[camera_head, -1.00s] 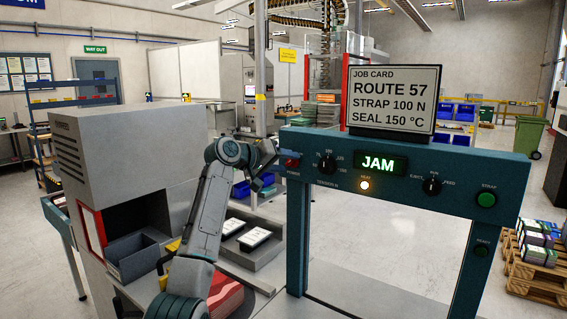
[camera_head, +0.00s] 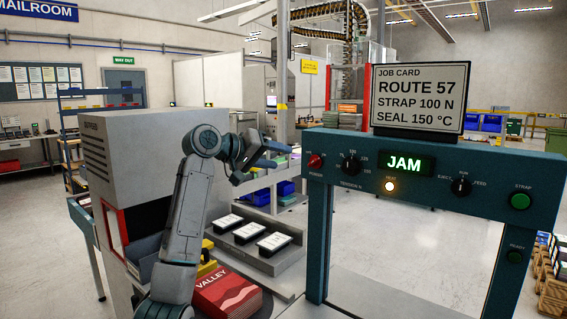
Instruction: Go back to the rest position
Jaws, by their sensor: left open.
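My left arm rises from the bottom edge and bends at a teal joint. Its left gripper (camera_head: 278,157) points right, towards the left end of the teal machine frame (camera_head: 440,165). It is open, with nothing seen between its fingers, in the air close to the red knob (camera_head: 315,161). The job card (camera_head: 420,96) on top reads ROUTE 57, STRAP 100 N, SEAL 150 °C. My right gripper is out of view.
A grey tray (camera_head: 290,262) holds dark packets with white labels. A red VALLEY stack (camera_head: 226,290) lies in front of it. A grey cabinet (camera_head: 128,165) with a red-edged opening stands left, partly behind my arm. Open floor shows through the frame.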

